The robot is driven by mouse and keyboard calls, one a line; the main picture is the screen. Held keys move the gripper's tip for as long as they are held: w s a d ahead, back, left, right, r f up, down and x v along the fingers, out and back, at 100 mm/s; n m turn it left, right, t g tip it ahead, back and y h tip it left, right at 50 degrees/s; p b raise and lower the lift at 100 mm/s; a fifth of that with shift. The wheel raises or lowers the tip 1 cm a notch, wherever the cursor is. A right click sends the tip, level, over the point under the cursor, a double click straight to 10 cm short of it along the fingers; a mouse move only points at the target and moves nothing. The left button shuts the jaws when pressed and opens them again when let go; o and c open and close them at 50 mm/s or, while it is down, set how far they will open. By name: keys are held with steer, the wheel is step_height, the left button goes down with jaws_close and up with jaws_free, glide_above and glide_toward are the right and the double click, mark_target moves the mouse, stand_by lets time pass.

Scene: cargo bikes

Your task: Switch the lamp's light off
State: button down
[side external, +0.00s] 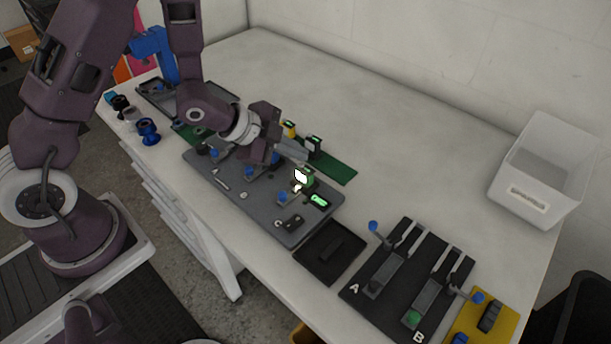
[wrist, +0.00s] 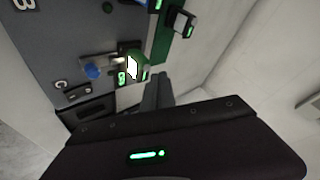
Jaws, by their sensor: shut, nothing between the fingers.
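A lit lamp with a glowing white face (side external: 301,176) and green body stands near the right end of the grey board (side external: 232,202). In the wrist view the lit lamp (wrist: 133,68) is at upper centre. A blue-knobbed lever (side external: 282,197) sits beside it; the blue knob (wrist: 93,72) shows left of the lamp in the wrist view. A small green-lit display (side external: 320,201) lies just right of the lamp. My gripper (side external: 297,154) is shut and empty, above and behind the lamp; its fingers (wrist: 158,82) appear apart from it. Exact height is unclear.
A black tray (side external: 329,252) and a dark two-lane board marked A and B (side external: 398,297) lie right. A white bin (side external: 546,165) stands far right. The back table is clear.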

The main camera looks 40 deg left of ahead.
mark_target(297, 167)
steer(key=shift+f, duration=0.15)
steer(key=shift+f, duration=0.45)
stand_by(0.3)
step_height(297, 167, up, 7)
stand_by(0.9)
